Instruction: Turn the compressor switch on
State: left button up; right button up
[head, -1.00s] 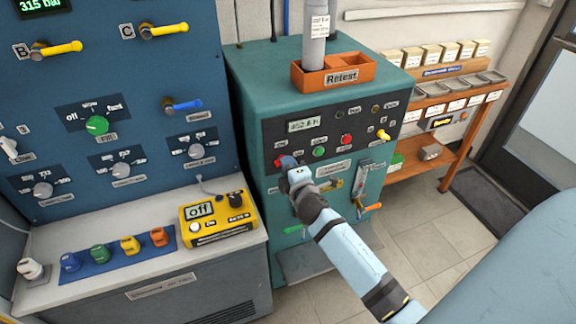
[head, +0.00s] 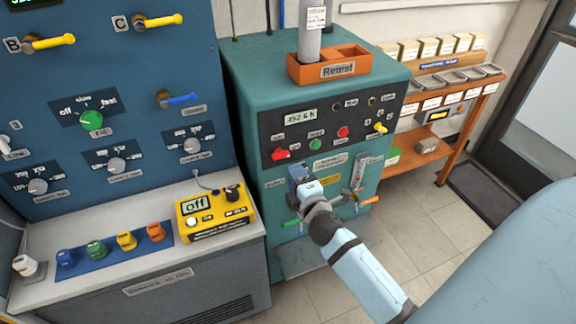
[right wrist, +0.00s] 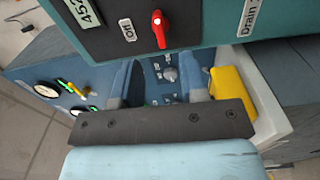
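The compressor is the teal cabinet (head: 250,75) with a dark control panel. Its red switch (head: 280,155) is at the panel's lower left, below the hour display. The red switch (right wrist: 159,30) also shows uncovered near the top of the right wrist view, with a small label beside it. I cannot tell its setting for sure. My right gripper (head: 298,173) is just below and right of the switch in the head view, apart from it. In the right wrist view, its two fingers (right wrist: 165,82) are spread with nothing between them. My left gripper is not in view.
Green and red buttons (head: 343,132) and a yellow knob (head: 379,128) sit right of the switch. An orange Retest tray (head: 300,76) with a grey cylinder tops the cabinet. A yellow meter (head: 217,212) stands on the bench at left.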

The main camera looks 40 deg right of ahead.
jog(key=v, duration=0.6)
jog(key=shift+b, duration=0.3)
